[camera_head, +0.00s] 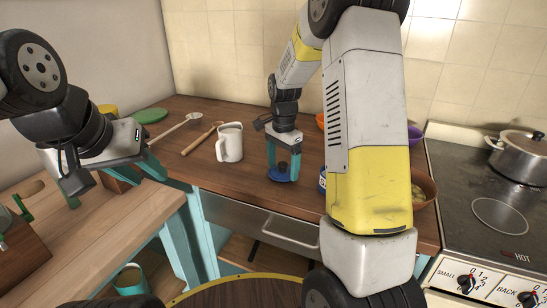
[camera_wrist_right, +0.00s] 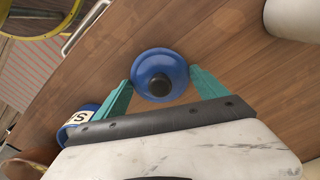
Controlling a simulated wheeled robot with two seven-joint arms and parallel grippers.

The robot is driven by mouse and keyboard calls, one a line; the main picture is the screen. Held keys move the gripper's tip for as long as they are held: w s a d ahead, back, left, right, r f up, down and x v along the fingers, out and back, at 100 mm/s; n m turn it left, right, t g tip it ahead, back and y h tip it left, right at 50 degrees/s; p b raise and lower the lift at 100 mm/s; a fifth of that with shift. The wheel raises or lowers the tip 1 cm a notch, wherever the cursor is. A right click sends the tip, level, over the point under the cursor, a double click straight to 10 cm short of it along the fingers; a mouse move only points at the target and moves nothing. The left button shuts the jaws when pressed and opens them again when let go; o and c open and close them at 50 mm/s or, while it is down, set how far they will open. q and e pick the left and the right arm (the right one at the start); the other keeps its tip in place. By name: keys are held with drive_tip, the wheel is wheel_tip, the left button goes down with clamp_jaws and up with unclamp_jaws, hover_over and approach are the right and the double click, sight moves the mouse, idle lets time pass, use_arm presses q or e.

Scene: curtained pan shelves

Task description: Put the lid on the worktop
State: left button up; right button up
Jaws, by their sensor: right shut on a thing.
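The blue lid (camera_head: 279,177) with a black knob is at the brown worktop (camera_head: 262,197). My right gripper (camera_head: 284,172) points down over it, shut on the lid. In the right wrist view the lid (camera_wrist_right: 146,65) sits between the teal fingertips (camera_wrist_right: 162,88), one at each side of its rim. I cannot tell whether the lid touches the wood. My left gripper (camera_head: 113,186) is open and empty at the left, above the lower wooden table.
A white mug (camera_head: 230,143) stands left of the lid. A blue labelled jar (camera_wrist_right: 84,112) and an orange-brown bowl (camera_head: 427,187) are on the other side, partly behind my right arm. Wooden spoons (camera_head: 200,140) lie further left. The hob (camera_head: 480,180) with a steel pot (camera_head: 517,160) is at right.

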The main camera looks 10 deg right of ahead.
drive_tip(key=o, duration=1.3)
wheel_tip(320, 180, up, 8)
drive_tip(key=shift+f, duration=0.15)
clamp_jaws()
idle(0.9)
wheel_tip(320, 180, up, 12)
idle(1.4)
